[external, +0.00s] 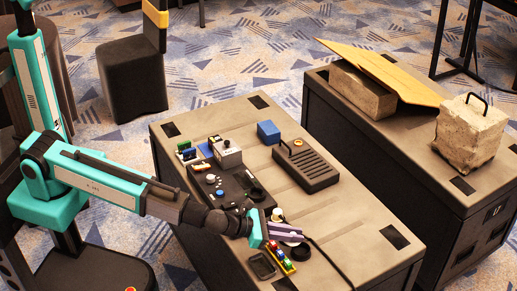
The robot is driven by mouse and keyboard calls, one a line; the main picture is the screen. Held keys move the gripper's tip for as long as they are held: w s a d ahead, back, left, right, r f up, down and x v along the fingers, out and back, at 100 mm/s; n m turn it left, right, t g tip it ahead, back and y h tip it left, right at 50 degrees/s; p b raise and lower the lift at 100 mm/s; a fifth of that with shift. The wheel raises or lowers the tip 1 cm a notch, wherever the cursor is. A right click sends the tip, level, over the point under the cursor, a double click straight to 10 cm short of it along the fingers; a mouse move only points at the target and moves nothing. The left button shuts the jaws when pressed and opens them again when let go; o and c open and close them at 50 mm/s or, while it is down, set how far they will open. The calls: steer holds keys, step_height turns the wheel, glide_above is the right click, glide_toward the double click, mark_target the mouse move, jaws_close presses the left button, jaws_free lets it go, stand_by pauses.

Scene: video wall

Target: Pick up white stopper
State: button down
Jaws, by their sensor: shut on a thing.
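My gripper (300,236) reaches in from the left, low over the front part of the near black case (345,215). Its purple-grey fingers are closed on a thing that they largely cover. White surface (291,243) shows under and beside the fingers, and this appears to be the white stopper. Its full shape is hidden, and I cannot tell whether it touches the case top. A small cream round piece (278,214) stands just behind the fingers.
A strip of coloured pieces (280,258) and a dark tray (262,266) lie close in front of the gripper. A black control panel (225,190), a ribbed black box (307,168) and a blue box (268,132) stand farther back.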

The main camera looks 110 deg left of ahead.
steer(key=s, duration=0.5)
steer(key=s+b, duration=0.1)
steer(key=s, duration=0.1)
steer(key=shift+s+d+r, duration=0.3)
steer(key=shift+d+r, duration=0.05)
steer(key=shift+d, duration=0.05)
steer(key=shift+s+r+p, duration=0.15)
steer(key=shift+r+p, duration=0.05)
steer(key=shift+p, duration=0.3)
steer(key=s+p, duration=0.1)
steer(key=p, duration=0.3)
steer(key=s+p, duration=0.2)
steer(key=p, duration=0.2)
steer(key=s+p, duration=0.1)
steer(key=p, duration=0.3)
steer(key=shift+s+d+r, duration=0.15)
steer(key=shift+s+d, duration=0.1)
steer(key=shift+s, duration=0.1)
steer(key=shift+s+p, duration=0.15)
steer(key=shift+p, duration=0.15)
